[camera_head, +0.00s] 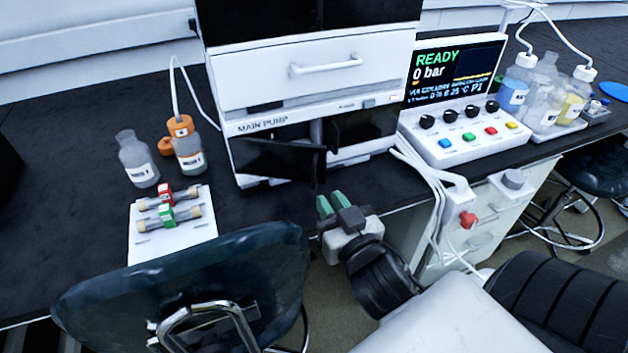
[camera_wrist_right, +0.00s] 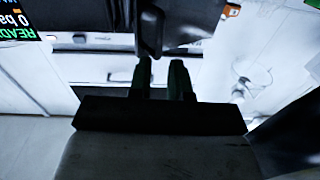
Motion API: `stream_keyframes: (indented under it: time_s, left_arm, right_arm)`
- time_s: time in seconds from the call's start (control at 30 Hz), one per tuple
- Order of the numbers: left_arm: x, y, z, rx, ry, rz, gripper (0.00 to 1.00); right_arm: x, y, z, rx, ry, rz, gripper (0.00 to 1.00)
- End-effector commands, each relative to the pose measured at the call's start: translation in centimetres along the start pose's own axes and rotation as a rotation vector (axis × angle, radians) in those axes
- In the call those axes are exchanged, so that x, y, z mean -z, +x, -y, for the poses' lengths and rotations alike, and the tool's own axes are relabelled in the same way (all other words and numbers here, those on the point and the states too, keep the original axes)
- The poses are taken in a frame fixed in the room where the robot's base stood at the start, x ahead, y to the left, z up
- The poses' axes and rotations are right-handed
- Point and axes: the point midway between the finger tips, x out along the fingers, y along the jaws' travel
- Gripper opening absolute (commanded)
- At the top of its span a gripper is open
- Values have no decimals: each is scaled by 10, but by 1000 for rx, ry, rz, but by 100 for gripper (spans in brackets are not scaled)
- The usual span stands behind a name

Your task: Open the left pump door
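The main pump (camera_head: 262,127) stands on the dark bench, with two dark door panels in its lower front. The left pump door (camera_head: 275,158) looks swung partly outward, with its free edge toward the middle. The right door (camera_head: 368,125) also looks angled outward. My right gripper (camera_head: 329,197) is just below and in front of the left door's free edge, with its green fingers pointing up toward the pump. In the right wrist view the gripper (camera_wrist_right: 162,62) has a gap between its fingers, close to a dark panel edge; contact cannot be told. My left gripper is not in view.
A chair (camera_head: 190,285) stands in front of the bench at left. A white column tray (camera_head: 150,245), a clear bottle (camera_head: 138,160) and an orange-capped bottle (camera_head: 187,148) are left of the pump.

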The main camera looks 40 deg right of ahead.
Motion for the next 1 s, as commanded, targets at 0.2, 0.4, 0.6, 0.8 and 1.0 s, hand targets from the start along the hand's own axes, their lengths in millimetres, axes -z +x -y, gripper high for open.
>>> stream_keyframes:
  time_s: [0.2, 0.4, 0.6, 0.8, 1.0]
  left_arm:
    - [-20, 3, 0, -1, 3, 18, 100]
    - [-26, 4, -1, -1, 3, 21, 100]
    - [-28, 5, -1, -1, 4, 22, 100]
    - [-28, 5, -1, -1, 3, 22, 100]
    - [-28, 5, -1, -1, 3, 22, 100]
  right_arm:
    - [2, 46, 0, 0, -3, -2, 19]
    - [0, 70, 0, -1, -3, 2, 19]
    - [0, 77, 0, -1, -3, 3, 19]
    - [-1, 76, 0, -1, -3, 3, 19]
    - [-1, 76, 0, -1, -3, 3, 0]
